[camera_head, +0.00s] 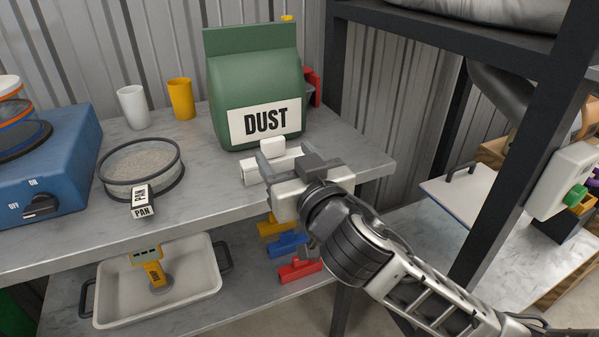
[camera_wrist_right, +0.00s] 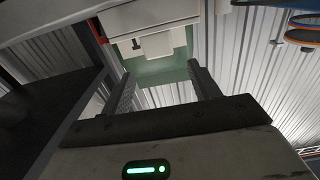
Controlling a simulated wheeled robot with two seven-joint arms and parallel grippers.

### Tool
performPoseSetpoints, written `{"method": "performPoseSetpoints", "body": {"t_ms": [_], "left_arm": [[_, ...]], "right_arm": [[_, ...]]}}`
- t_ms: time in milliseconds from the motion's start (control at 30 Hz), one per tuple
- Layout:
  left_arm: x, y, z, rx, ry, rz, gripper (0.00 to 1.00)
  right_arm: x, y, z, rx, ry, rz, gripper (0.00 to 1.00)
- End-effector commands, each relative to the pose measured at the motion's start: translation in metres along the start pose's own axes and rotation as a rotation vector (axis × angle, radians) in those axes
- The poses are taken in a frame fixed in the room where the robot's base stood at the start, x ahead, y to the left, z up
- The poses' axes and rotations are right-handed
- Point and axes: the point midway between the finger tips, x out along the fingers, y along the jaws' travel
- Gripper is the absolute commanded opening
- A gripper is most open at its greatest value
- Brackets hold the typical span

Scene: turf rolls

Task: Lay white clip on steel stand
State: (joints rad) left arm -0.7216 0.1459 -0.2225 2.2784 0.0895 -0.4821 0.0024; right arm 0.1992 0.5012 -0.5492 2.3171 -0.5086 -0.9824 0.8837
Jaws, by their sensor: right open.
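The white clip (camera_head: 251,173) lies on the grey bench top in front of the green DUST bag, partly hidden by my right gripper. My right gripper (camera_head: 284,163) is open, with its fingers reaching toward the clip. In the right wrist view the white clip (camera_wrist_right: 155,43) shows just beyond and between the two fingertips (camera_wrist_right: 160,72); I cannot tell whether they touch it. I cannot tell for certain which surface is the steel stand. My left gripper is not in view.
The DUST bag (camera_head: 255,85) stands close behind the clip. A sieve pan (camera_head: 142,185), two cups (camera_head: 181,100) and a blue device (camera_head: 50,165) are to the left. Yellow, blue and red clips (camera_head: 299,269) and a tray (camera_head: 105,305) sit on the lower shelf. A dark post (camera_head: 510,160) rises at right.

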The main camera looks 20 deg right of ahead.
Motion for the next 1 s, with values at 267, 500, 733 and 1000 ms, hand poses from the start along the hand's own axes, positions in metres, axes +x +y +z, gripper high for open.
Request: {"method": "performPoseSetpoints", "body": {"t_ms": [267, 500, 733, 1000], "left_arm": [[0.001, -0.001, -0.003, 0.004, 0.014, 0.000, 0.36], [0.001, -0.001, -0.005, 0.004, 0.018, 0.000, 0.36], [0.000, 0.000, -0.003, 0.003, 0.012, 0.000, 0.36], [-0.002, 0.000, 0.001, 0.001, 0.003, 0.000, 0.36]], "right_arm": [[-0.043, 0.000, 0.001, 0.000, -0.001, 0.000, 0.61], [-0.051, -0.001, 0.003, -0.001, -0.010, -0.004, 0.61], [-0.075, -0.024, 0.103, -0.012, -0.264, -0.141, 0.61], [-0.151, -0.036, 0.215, 0.059, -0.483, -0.253, 0.61]]}}
